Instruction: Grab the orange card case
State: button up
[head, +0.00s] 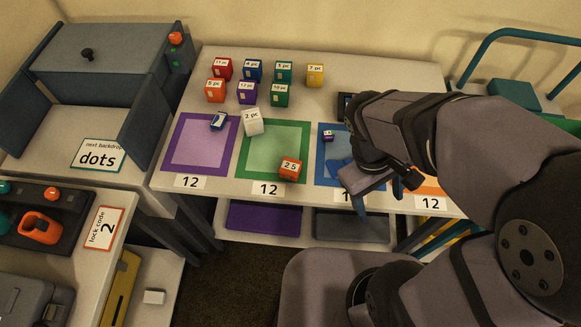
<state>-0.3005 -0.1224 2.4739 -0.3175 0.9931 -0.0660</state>
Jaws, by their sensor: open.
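Two orange boxes with white labels are in the head view. One orange box (290,168), marked 2.5, sits on the front right of the green mat (244,160). The other orange box (215,91) stands at the left of the group at the back of the table. I cannot tell from shape alone which one is the card case. My gripper (372,190) is open over the blue mat (324,177), to the right of the box marked 2.5 and apart from it. My arm hides part of the blue mat and most of the orange mat (431,187).
A white box (253,122) stands at the green mat's back edge. Several coloured boxes stand behind. A grey cabinet (120,60) is at left.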

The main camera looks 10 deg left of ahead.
jog(key=n+h, duration=0.2)
jog(key=n, duration=0.1)
jog(key=r+n+t+y, duration=0.1)
jog(key=n+t+y, duration=0.2)
jog(key=n+t, duration=1.6)
send_over(290, 168)
jog(key=s+a, duration=0.1)
jog(key=s, duration=0.5)
jog(key=n+g, duration=0.5)
notch_tip(290, 168, down, 11)
jog(key=shift+p, duration=0.35)
jog(key=shift+a+f, duration=0.1)
jog(key=shift+f, duration=0.25)
jog(key=shift+p+x, duration=0.65)
jog(key=shift+x, duration=0.8)
jog(key=shift+p+x, duration=0.75)
jog(key=shift+x, duration=1.4)
jog(key=shift+r, duration=0.1)
